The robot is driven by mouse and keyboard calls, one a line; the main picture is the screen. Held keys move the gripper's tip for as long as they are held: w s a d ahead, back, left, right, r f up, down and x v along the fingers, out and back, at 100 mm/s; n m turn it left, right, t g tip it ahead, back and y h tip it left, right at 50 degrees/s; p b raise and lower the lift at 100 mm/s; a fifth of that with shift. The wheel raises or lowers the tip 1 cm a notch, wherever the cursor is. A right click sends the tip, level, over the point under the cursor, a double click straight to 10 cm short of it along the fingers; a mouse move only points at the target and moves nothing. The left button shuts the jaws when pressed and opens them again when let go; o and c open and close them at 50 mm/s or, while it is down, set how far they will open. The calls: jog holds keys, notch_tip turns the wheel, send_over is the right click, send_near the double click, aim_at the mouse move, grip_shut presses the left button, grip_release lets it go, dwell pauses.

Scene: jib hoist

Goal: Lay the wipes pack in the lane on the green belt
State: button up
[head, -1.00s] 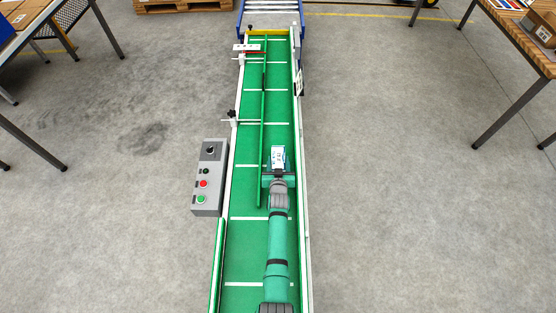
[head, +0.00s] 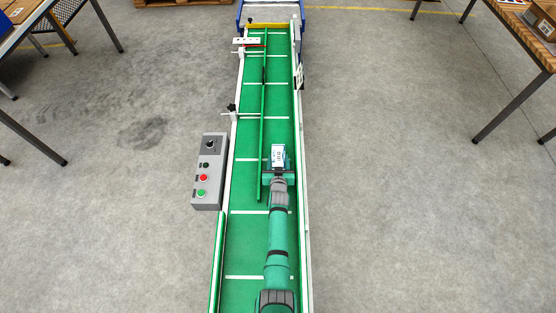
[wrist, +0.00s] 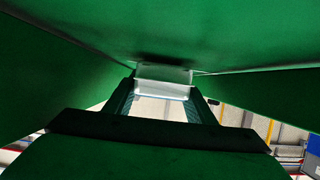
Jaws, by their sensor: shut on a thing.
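The wipes pack (head: 278,154), white and teal with a printed label, is held at the end of my arm over the right part of the green belt (head: 258,187). My gripper (head: 278,167) is shut on it. In the wrist view the pack (wrist: 163,78) sits between both fingers (wrist: 163,95), close to the green surface; I cannot tell whether it touches. A thin green guide rail (head: 262,130) runs along the belt. The pack is in the lane between this rail and the right side wall (head: 299,130).
A grey control box (head: 207,171) with red and green buttons stands left of the belt. Rail clamps (head: 232,112) stick out on the left side. A yellow bar (head: 271,27) and blue roller frame (head: 272,10) close the far end. Tables stand at both sides.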

jog(key=shift+f, duration=0.2)
dwell(0.6)
jog(key=o, duration=1.2)
jog(key=shift+s, duration=0.1)
jog(key=shift+s+a+r, duration=0.15)
jog(key=shift+s, duration=0.45)
jog(key=v, duration=0.9)
jog(key=shift+r, duration=0.1)
jog(key=shift+s+r, duration=0.1)
jog(key=shift+s, duration=0.05)
